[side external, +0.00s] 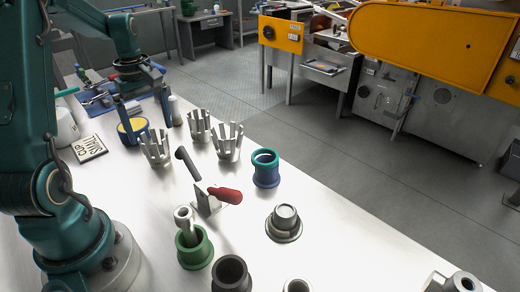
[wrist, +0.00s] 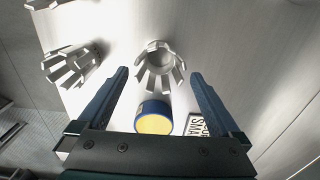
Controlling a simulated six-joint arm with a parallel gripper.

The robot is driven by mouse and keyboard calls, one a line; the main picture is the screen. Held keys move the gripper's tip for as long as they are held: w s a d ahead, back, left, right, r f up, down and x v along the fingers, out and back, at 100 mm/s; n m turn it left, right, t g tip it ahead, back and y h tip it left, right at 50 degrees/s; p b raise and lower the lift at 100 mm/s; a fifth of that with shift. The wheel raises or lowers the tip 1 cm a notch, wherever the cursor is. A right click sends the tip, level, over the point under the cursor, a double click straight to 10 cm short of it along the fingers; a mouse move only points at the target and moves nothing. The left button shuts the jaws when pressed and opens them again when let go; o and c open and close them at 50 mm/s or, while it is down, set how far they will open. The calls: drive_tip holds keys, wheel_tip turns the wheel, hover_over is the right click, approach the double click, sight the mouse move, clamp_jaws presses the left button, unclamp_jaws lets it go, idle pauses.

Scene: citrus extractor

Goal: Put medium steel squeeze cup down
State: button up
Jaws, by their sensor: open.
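Several steel squeeze cups with upright prongs stand on the steel table. The nearest to my gripper is the left cup (side external: 155,148), which also shows in the wrist view (wrist: 160,66), upright between and beyond my fingertips. A middle cup (side external: 199,126) and a right cup (side external: 228,143) stand farther right; one of them shows at the left in the wrist view (wrist: 72,66). I cannot tell by size which is the medium one. My gripper (side external: 145,120) is open and empty, fingers wide apart, also seen in the wrist view (wrist: 159,74).
A blue cylinder with a yellow face (wrist: 154,118) lies close to my gripper. A "SMALL CUP" sign (side external: 89,148) lies left. A red-handled clamp (side external: 223,195), blue-green ring (side external: 265,168), green cup (side external: 195,250) and steel part (side external: 284,222) occupy the near table. The right front surface has free room.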

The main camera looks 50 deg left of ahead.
wheel_tip(320, 180, up, 9)
drive_tip(key=d+r+m+t+y, duration=0.1)
drive_tip(key=d+r+m+t, duration=0.1)
drive_tip(key=d+m, duration=0.85)
drive_tip(key=s+d+f+m+t, duration=0.1)
drive_tip(key=s+d+m, duration=0.2)
drive_tip(key=d, duration=0.3)
drive_tip(key=s+d+f+m+t+h, duration=0.1)
drive_tip(key=s+d+f+m+t, duration=0.1)
drive_tip(key=d, duration=0.4)
drive_tip(key=shift+s+f+m+t, duration=0.3)
drive_tip(key=shift+s+m, duration=0.3)
drive_tip(key=shift+m, duration=0.65)
